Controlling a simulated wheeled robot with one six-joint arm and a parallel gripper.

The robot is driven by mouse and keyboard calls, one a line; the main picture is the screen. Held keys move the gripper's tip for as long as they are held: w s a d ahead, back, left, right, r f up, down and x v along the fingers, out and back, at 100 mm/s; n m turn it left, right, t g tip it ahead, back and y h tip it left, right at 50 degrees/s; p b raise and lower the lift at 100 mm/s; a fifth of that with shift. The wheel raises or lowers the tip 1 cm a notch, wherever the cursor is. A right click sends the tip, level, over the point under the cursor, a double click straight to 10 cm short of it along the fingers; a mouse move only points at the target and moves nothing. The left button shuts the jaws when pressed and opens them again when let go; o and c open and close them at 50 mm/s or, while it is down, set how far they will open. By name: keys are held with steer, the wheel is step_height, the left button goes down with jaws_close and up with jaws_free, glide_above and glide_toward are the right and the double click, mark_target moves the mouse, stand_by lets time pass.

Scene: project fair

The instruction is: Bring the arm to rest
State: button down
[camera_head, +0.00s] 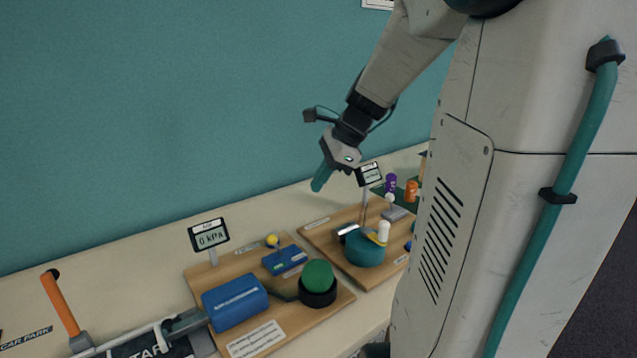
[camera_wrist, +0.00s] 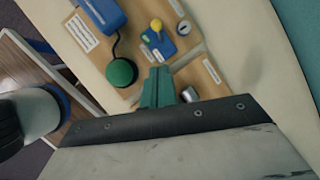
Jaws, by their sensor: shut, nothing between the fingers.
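My gripper (camera_head: 320,178) hangs in the air above the back of the table, at the end of my raised arm. Its teal fingers are together with nothing held. In the wrist view my gripper (camera_wrist: 157,82) points over the boards, near a grey metal part (camera_wrist: 189,95). In the head view it is clear of the boards, with the teal wall behind it.
One wooden board (camera_head: 341,304) bears a blue cylinder (camera_head: 235,302), a green dome (camera_head: 318,276) and a 0 kPa display (camera_head: 209,235). A second board (camera_head: 325,245) holds a teal round part (camera_head: 364,250). An orange-handled lever (camera_head: 61,303) stands at left.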

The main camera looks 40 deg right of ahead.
stand_by(0.4)
steer(key=s+a+f+n+g+h, duration=0.1)
steer(key=s+a+n+g+h, duration=0.1)
steer(key=s+a+n, duration=1.5)
steer(key=a+n+h, duration=0.1)
steer(key=a+n, duration=0.1)
steer(key=n, duration=0.5)
steer(key=shift+s+a+g+h, duration=0.15)
steer(key=shift+s+g+h, duration=0.15)
steer(key=shift+g, duration=0.1)
steer(key=shift+a, duration=0.1)
stand_by(0.9)
